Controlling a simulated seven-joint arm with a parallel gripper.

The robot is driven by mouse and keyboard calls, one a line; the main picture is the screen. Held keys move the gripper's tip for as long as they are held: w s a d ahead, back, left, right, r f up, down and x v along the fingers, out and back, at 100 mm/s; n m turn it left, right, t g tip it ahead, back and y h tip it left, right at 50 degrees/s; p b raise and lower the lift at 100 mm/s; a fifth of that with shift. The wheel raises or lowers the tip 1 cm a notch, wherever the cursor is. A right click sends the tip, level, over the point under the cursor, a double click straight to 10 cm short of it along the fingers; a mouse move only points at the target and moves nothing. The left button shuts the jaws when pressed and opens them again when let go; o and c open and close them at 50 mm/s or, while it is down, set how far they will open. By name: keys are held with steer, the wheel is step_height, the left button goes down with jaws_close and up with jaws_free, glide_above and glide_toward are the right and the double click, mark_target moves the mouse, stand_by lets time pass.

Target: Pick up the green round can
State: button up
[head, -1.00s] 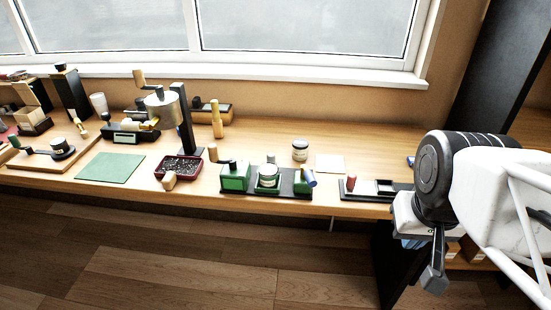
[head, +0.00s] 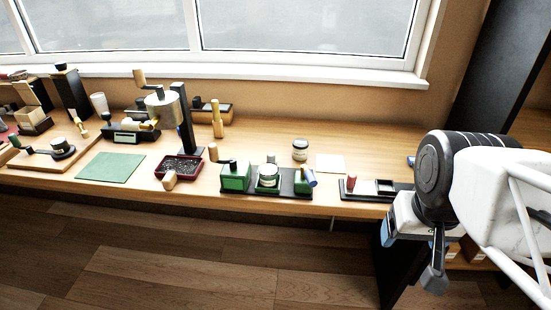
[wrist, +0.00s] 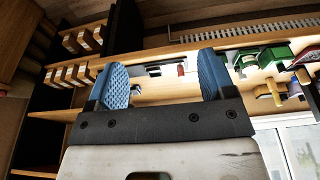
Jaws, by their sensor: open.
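The green round can (head: 268,177), with a pale label and lid, stands upright in a dark tray (head: 284,188) near the bench's front edge, between two green box-like pieces. In the wrist view, green pieces (wrist: 273,55) show at the right, upside down and partly cut off; I cannot tell for sure which is the can. My gripper (head: 412,249) is well to the right of the can, by the bench's right end. In the wrist view my gripper (wrist: 163,70) has its blue fingers wide apart, with nothing held between them.
A lidded jar (head: 300,149) stands behind the tray. A blue-ended cylinder (head: 310,177) leans at the tray's right. A small dark tray (head: 378,188) lies between the can and my gripper. A dark red bin (head: 179,167) is to the left.

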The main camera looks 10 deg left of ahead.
stand_by(0.3)
steer(key=n+g, duration=0.3)
steer(key=n, duration=1.5)
glide_above(268, 169)
step_height(268, 169, down, 14)
steer(key=shift+s+d+f, duration=0.1)
steer(key=shift+d, duration=0.05)
steer(key=shift+f, duration=0.1)
steer(key=shift+f, duration=1.3)
